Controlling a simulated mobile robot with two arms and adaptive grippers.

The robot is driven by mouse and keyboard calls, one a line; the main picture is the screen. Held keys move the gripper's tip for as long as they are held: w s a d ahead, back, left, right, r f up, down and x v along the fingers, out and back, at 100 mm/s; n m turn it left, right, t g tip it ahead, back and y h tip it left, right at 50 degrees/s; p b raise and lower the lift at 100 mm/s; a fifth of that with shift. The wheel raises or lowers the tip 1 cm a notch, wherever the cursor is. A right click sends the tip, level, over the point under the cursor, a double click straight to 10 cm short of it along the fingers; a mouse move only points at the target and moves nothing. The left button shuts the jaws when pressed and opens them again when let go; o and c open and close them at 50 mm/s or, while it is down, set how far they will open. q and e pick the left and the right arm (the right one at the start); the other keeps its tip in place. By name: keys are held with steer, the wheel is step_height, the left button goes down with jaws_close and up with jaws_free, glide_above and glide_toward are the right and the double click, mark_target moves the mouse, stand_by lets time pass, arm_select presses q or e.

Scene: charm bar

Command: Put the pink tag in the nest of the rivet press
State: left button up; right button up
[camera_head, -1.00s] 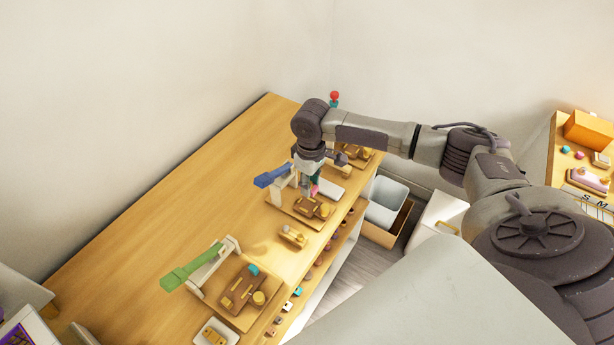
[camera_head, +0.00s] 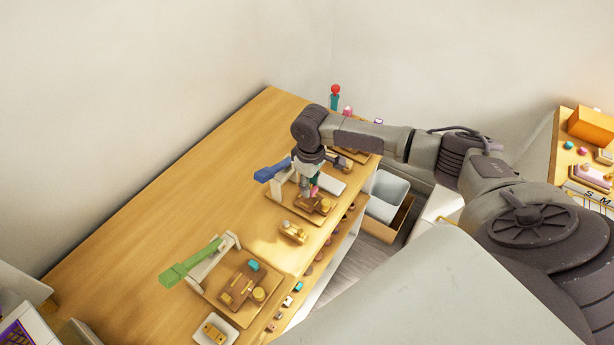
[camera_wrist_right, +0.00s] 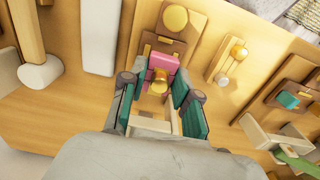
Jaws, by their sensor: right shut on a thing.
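My right gripper (camera_head: 309,193) is shut on the pink tag (camera_head: 315,188). In the right wrist view the pink tag (camera_wrist_right: 163,63) shows between the teal-padded fingers (camera_wrist_right: 155,88), with a round gold part just in front of it. The gripper points down over the press with the blue lever (camera_head: 272,170). Its wooden base carries a brown block (camera_head: 312,205) with a round gold knob. The tag is at or just above this block; I cannot tell whether they touch. The fingers and tag hide the nest. My left gripper is not in view.
A second press with a green lever (camera_head: 192,264) stands nearer on the bench (camera_head: 150,235), with a teal piece (camera_head: 252,265) on its block. A small gold-and-wood fixture (camera_head: 292,232) lies between the presses. A white tray (camera_head: 217,331) is at the front. The bench's left side is clear.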

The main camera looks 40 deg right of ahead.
mark_target(309, 200)
steer(key=shift+f, duration=0.8)
steer(key=shift+w, duration=0.1)
steer(key=shift+f, duration=0.15)
steer(key=shift+a+f+p, duration=0.1)
steer(key=shift+f+p, duration=0.05)
steer(key=shift+p, duration=0.25)
steer(key=shift+f+p, duration=0.4)
steer(key=shift+f, duration=0.75)
stand_by(2.1)
steer(key=o, duration=1)
steer(key=shift+o, duration=0.2)
